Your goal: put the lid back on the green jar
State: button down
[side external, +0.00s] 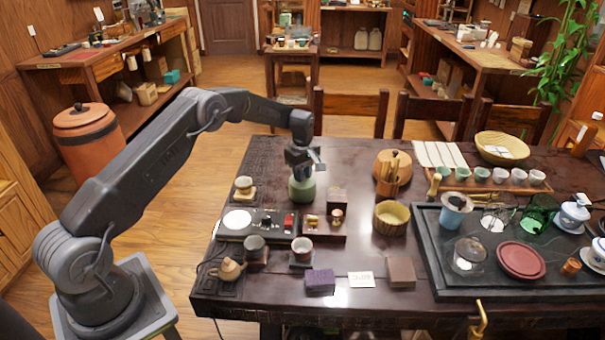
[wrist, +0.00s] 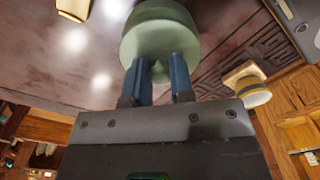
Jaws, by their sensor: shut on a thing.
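The green jar (side external: 302,190) stands on the dark table, toward its back left. My gripper (side external: 302,168) points down right over the jar's top. In the wrist view, the two blue-grey fingers of my gripper (wrist: 166,80) are closed on a small green knob of the lid (wrist: 160,45). The lid's round pale green form fills the top of that view and hides most of the jar. I cannot tell whether the lid rests fully on the jar's rim or sits slightly above it.
A small wooden box (side external: 337,197) stands close right of the jar. A cup on a wooden stand (side external: 244,190) is to the left. A black tray (side external: 258,224) with small items lies in front.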

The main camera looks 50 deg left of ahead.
jog(key=shift+c, duration=2.2)
grip_release()
jog(key=shift+r, duration=3.5)
grip_shut()
